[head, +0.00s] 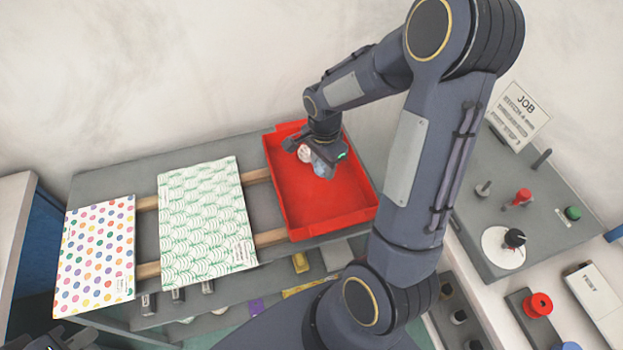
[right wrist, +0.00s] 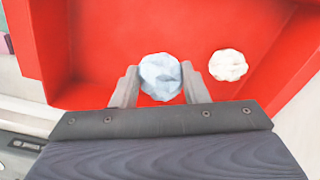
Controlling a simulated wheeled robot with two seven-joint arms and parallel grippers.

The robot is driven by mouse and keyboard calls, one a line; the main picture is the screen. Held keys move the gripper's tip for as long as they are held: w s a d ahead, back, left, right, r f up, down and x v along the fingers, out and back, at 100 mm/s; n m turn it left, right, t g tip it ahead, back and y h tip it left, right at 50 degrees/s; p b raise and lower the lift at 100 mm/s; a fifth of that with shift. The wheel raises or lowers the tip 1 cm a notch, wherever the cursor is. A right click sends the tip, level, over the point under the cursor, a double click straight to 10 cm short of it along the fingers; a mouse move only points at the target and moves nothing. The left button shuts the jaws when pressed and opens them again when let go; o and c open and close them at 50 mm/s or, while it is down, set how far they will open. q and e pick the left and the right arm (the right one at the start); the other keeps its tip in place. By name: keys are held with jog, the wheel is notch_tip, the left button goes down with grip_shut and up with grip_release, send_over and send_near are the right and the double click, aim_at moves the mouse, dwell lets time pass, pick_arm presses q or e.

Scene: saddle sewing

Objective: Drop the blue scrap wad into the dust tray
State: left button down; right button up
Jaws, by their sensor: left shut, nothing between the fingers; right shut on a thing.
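The red dust tray (head: 318,205) stands on the grey shelf at the back, right of two patterned sheets. My right gripper (head: 322,163) is over the far part of the tray and points down into it. It is shut on the pale blue scrap wad (head: 321,169). In the right wrist view, the blue wad (right wrist: 160,75) sits between the two fingertips, with the red tray floor (right wrist: 115,45) behind it. Its exact height above the floor is hard to tell. My left gripper (head: 62,338) shows only partly at the bottom left corner, shut and empty.
A whitish wad (right wrist: 228,65) lies in the tray beside the blue one. A polka-dot sheet (head: 97,250) and a green-patterned sheet (head: 207,212) lie on wooden rails to the left. A grey board with spools (head: 523,196) and a JOB card (head: 521,115) stands right.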

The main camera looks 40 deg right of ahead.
jog(key=o, duration=1)
jog(key=shift+r, duration=0.1)
jog(key=shift+r, duration=3.9)
jog(key=shift+s+a+r, duration=0.15)
jog(key=s+a+r+n+t+y, duration=0.1)
jog(key=s+a+r+n+t, duration=0.1)
jog(key=s+a+n, duration=0.1)
jog(key=s+a+r+n+t+y, duration=0.1)
jog(key=s+a+r+n, duration=0.1)
jog(key=s+a+n, duration=0.2)
jog(key=s+a+r+n+t+y, duration=0.1)
jog(key=s+a+r+n+t, duration=0.1)
jog(key=s+n, duration=0.5)
jog(key=shift+s+a+r+n+t+y, duration=0.15)
jog(key=shift+a+r+n+y, duration=0.1)
jog(key=shift+a+n, duration=0.25)
jog(key=shift+s+a+r+n+t+y, duration=0.1)
jog(key=shift+a+r+n+t+y, duration=0.15)
jog(key=shift+a, duration=0.4)
